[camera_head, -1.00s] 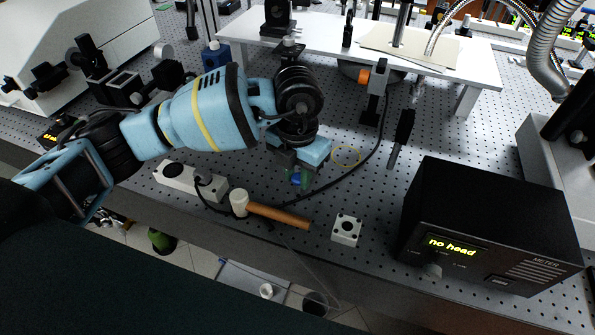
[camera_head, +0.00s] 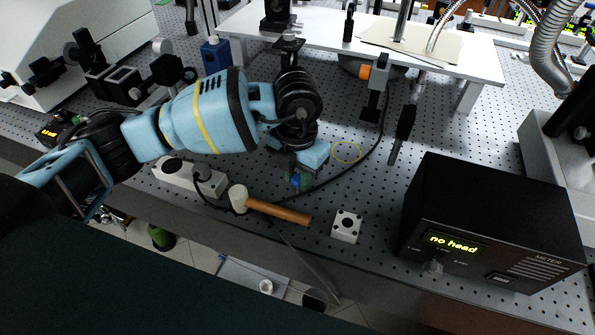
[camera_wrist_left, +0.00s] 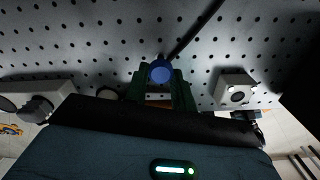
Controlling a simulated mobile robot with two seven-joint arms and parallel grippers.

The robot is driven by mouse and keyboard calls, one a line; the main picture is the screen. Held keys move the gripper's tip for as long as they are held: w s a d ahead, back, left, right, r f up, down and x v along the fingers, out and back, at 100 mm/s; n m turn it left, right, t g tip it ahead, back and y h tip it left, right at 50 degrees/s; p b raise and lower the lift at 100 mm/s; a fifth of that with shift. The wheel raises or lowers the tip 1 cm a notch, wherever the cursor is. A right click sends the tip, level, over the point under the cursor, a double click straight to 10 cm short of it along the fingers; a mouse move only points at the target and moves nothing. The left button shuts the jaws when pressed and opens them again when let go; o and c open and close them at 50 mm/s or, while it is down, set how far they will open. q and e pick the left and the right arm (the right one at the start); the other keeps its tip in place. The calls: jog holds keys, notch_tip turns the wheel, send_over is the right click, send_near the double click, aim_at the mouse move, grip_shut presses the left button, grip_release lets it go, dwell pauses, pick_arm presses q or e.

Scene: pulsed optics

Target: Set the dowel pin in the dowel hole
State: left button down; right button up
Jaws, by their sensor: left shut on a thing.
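My left gripper (camera_head: 297,180) is shut on the dowel pin, which shows as a round blue end (camera_wrist_left: 161,72) between the dark green fingers in the left wrist view. In the head view only a small blue bit of the pin (camera_head: 296,181) shows under the gripper. The dowel hole is in a small white block (camera_head: 347,227) with a dark round opening on top. The block stands on the perforated bench, right of and nearer than the gripper. It also shows at the right in the wrist view (camera_wrist_left: 236,90). The pin is apart from the block. My right gripper is not in view.
A mallet (camera_head: 278,212) with a white head lies left of the block near the bench edge. A black meter (camera_head: 493,225) reading "no head" stands at right. A grey socket box (camera_head: 190,180) and a black cable lie close to the gripper.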

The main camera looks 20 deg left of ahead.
pick_arm(q)
jog(key=shift+f, duration=0.4)
pick_arm(e)
jog(key=shift+s+f, duration=0.15)
pick_arm(q)
jog(key=shift+f, duration=0.3)
pick_arm(e)
jog(key=shift+a+f, duration=0.1)
pick_arm(q)
jog(key=shift+f, duration=0.35)
pick_arm(e)
jog(key=shift+s+f, duration=0.1)
jog(key=shift+s, duration=0.05)
pick_arm(q)
jog(key=c, duration=1.1)
grip_release()
notch_tip(320, 180, up, 8)
jog(key=shift+f, duration=0.1)
notch_tip(320, 180, up, 4)
jog(key=shift+p, duration=0.8)
pick_arm(e)
jog(key=shift+t, duration=0.4)
jog(key=w+r, duration=0.3)
jog(key=shift+r, duration=0.35)
